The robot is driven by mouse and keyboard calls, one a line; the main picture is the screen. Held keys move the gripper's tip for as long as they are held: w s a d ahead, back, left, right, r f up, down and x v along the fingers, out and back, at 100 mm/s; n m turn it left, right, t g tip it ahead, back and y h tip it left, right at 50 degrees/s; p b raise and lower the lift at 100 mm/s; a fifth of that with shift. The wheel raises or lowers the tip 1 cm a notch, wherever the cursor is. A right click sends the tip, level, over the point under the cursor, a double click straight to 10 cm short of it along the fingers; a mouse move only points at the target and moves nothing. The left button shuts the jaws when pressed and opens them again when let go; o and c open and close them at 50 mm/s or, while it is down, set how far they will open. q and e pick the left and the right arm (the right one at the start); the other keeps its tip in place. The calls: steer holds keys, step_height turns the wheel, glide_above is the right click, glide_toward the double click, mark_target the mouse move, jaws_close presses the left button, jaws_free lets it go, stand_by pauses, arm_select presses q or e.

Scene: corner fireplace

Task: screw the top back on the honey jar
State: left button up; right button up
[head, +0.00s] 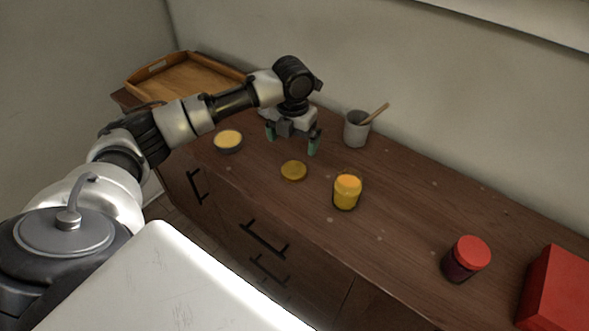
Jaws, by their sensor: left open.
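The honey jar (346,194) stands upright on the brown cabinet top, near its front edge. It is yellow, with a lighter orange top surface; I cannot tell clearly if that is its open mouth. A flat, round, dark-yellow lid (294,170) lies on the wood to the left of the jar, apart from it. My left gripper (293,144) is open, pointing down behind the lid and slightly above the cabinet top. Its green-tipped fingers are apart with nothing between them. My right gripper is out of view.
A small bowl with pale yellow contents (228,140) sits left of the gripper. A grey cup (355,129) with a wooden stick stands behind right. A red-lidded jar (466,259) and a red box (556,291) are at right. A wooden tray (142,89) lies far left. The wall bounds the back.

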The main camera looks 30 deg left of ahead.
arm_select(q)
glide_above(294, 169)
step_height(294, 169, down, 5)
steer(key=shift+s+f, duration=0.1)
steer(key=shift+s, duration=0.05)
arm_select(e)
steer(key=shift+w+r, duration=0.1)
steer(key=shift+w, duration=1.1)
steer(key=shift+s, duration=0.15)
arm_select(q)
steer(key=shift+f, duration=0.2)
steer(key=f, duration=0.4)
steer(key=shift+w+f+p, duration=0.25)
steer(key=shift+f+p, duration=0.05)
steer(key=shift+f, duration=0.1)
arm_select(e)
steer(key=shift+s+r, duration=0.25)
arm_select(q)
steer(key=shift+c, duration=0.3)
steer(key=c, duration=0.9)
step_height(294, 169, up, 10)
steer(key=shift+r, duration=0.1)
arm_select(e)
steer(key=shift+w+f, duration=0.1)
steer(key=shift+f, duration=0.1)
